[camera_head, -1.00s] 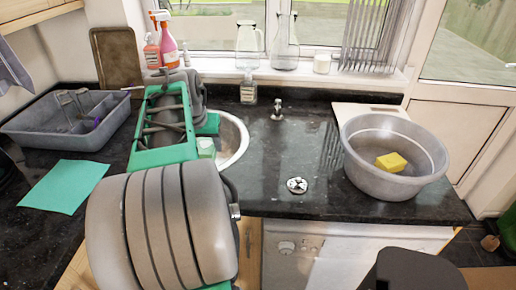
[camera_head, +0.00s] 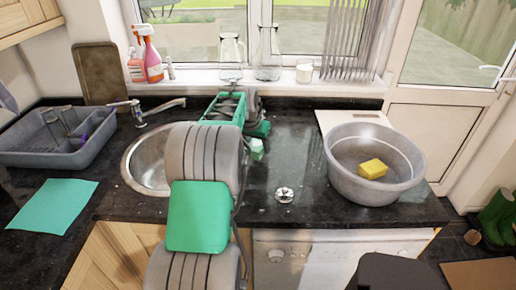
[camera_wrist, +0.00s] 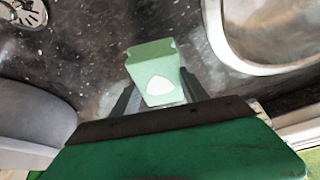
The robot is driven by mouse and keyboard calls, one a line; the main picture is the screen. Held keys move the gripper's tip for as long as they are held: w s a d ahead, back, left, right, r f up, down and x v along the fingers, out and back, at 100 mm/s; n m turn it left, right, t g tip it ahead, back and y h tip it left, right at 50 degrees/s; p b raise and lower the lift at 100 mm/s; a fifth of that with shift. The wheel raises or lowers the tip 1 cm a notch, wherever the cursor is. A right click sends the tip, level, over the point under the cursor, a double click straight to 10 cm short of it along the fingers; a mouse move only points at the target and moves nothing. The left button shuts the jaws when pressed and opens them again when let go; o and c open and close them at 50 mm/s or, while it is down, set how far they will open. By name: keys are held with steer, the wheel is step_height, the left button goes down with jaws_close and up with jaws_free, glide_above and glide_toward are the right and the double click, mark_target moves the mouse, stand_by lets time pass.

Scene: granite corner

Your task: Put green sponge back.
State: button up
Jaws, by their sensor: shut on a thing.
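The green sponge (camera_wrist: 154,72) is pale green with a white patch. In the wrist view my gripper (camera_wrist: 155,95) is shut on it, with a dark finger on each side. The head view shows the sponge (camera_head: 257,149) just right of my arm, over the dark worktop beside the sink. My gripper (camera_head: 256,140) is partly hidden there by my own arm. Whether the sponge touches the worktop cannot be told.
A round sink (camera_head: 130,170) with a tap (camera_head: 150,108) lies left. A grey basin (camera_head: 350,185) holding a yellow sponge (camera_head: 373,168) stands right. A grey dish rack (camera_head: 30,152) and green cloth (camera_head: 55,205) are far left. Worktop between sink and basin is mostly clear.

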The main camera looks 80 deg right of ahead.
steer(key=x, duration=0.1)
steer(key=p+x, duration=0.1)
steer(key=x, duration=0.2)
steer(key=shift+w+a+f, duration=0.15)
steer(key=shift+a+f, duration=0.05)
steer(key=shift+a, duration=0.1)
steer(key=shift+f, duration=0.1)
steer(key=shift+f, duration=0.25)
steer(key=o, duration=1.2)
steer(key=shift+r, duration=0.1)
